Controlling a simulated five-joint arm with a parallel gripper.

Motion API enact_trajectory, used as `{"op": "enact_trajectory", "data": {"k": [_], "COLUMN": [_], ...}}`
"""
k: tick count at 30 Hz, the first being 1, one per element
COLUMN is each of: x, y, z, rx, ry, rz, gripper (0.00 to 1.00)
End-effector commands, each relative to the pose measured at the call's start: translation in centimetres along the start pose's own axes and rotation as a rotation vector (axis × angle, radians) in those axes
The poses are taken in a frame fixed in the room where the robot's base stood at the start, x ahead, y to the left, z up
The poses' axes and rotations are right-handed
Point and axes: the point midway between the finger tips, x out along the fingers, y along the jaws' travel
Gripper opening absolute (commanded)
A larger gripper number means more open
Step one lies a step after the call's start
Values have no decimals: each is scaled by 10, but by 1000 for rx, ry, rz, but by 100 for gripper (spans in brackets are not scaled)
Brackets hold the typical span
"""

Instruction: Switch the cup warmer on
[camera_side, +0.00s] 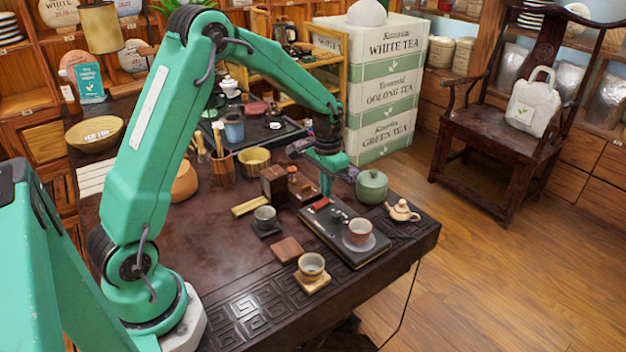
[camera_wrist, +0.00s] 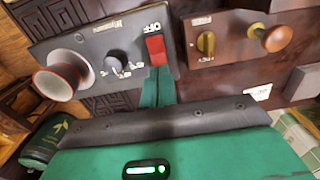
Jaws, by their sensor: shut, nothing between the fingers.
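The cup warmer (camera_side: 324,238) is a flat dark slab near the table's right end. A reddish cup (camera_side: 359,231) stands on its plate; the cup also shows in the wrist view (camera_wrist: 58,82). The warmer has a red switch (camera_wrist: 156,50) with the word OFF beside it and a black dial (camera_wrist: 117,62) between switch and cup. My gripper (camera_side: 326,192) points down over the warmer's switch end. In the wrist view, its shut green fingertips (camera_wrist: 157,76) are at the red switch's near edge. I cannot tell whether they touch it. The fingers hold nothing.
A green lidded pot (camera_side: 371,187) and a small teapot (camera_side: 402,211) stand right of the warmer. Wooden boxes (camera_side: 274,186) stand behind left. Small cups (camera_side: 311,266) stand in front and left.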

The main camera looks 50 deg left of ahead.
Motion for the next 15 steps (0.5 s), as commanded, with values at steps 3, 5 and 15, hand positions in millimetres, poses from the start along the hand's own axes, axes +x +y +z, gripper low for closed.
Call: {"op": "enact_trajectory", "data": {"k": [3, 5, 15], "x": [0, 0, 3], "y": [0, 0, 0], "z": [0, 0, 0], "rx": [0, 0, 0], "ry": [0, 0, -1], "rz": [0, 0, 0], "gripper": [0, 0, 0]}}
